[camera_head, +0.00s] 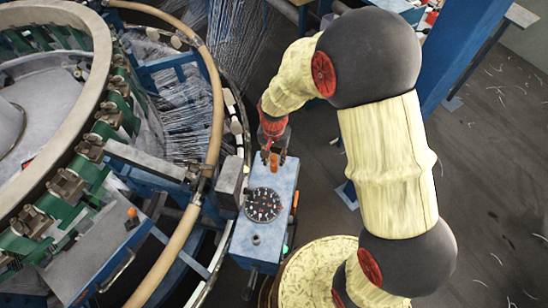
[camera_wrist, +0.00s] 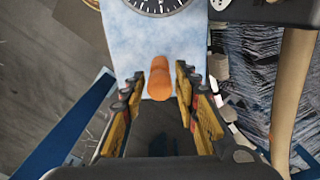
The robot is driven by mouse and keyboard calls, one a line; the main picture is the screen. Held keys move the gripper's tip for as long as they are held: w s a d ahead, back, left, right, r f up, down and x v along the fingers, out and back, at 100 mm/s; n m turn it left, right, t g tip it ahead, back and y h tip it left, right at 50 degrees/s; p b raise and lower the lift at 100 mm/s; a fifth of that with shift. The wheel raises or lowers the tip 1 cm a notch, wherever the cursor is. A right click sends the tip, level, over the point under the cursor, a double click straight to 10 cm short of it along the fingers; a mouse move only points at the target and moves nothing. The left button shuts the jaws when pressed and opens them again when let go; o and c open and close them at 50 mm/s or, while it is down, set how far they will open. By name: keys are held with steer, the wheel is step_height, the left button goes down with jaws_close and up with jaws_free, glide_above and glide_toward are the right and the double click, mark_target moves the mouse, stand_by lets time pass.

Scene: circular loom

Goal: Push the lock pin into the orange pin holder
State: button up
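An orange rounded piece (camera_wrist: 159,78) stands on the light blue box top, which I take to be the orange pin holder. It also shows in the head view (camera_head: 274,161), just below my gripper. My gripper (camera_head: 273,156) points down over the far end of the box. In the wrist view my gripper (camera_wrist: 160,85) has its two fingers apart, one on each side of the orange piece, with small gaps seen between. I cannot make out a separate lock pin.
The blue box (camera_head: 262,226) carries a black round dial (camera_head: 263,205) and a small knob (camera_head: 256,239). The circular loom (camera_head: 100,120) with its tan ring fills the left, close beside the box. A blue post (camera_head: 462,50) stands at the right; open floor (camera_head: 490,180) lies beyond.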

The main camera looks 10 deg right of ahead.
steer(key=shift+o, duration=1)
steer(key=shift+w+r, duration=0.1)
steer(key=shift+r, duration=0.4)
step_height(320, 180, up, 11)
